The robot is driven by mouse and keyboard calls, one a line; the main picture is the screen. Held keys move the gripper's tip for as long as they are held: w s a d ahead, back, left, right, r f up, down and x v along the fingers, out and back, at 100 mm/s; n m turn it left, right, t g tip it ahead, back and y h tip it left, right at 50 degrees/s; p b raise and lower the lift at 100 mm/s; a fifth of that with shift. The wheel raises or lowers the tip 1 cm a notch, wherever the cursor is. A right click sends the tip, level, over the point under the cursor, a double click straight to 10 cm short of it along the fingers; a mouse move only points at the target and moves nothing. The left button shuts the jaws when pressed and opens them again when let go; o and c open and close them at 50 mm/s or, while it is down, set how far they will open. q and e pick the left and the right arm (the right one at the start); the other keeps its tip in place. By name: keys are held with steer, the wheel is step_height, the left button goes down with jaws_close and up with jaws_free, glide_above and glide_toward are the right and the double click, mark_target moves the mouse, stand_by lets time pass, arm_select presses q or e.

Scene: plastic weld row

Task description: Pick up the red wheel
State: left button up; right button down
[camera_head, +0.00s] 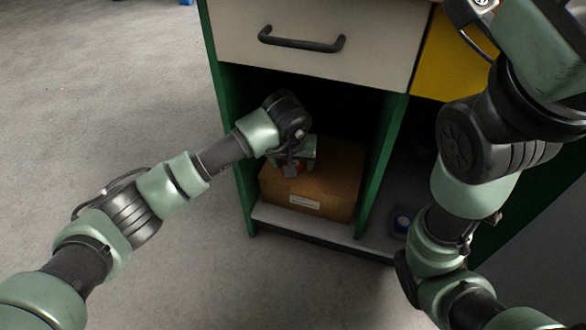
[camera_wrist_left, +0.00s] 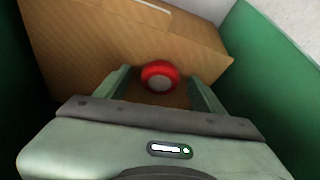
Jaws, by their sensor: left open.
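The red wheel (camera_wrist_left: 160,76) has a grey centre and shows in the left wrist view between the fingers of my left gripper (camera_wrist_left: 163,90). Those fingers are apart, with a gap seen on each side of the wheel. In the head view a small red patch of the wheel (camera_head: 292,171) shows just below my left gripper (camera_head: 296,158), over the brown cardboard box (camera_head: 325,185). My left arm reaches into the open lower compartment of the cabinet. I cannot tell whether the wheel rests on the box. My right gripper is not seen; only my right arm shows.
The cabinet has green side panels (camera_head: 380,160), with a closed grey drawer (camera_head: 310,40) above the compartment. A yellow front (camera_head: 440,62) is at the right. A small dark item with a blue patch (camera_head: 402,221) lies on the lower shelf (camera_head: 300,222). Open grey floor (camera_head: 120,80) is at the left.

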arm_select(q)
steer(key=shift+c, duration=0.3)
steer(key=c, duration=1.4)
steer(key=shift+r, duration=0.1)
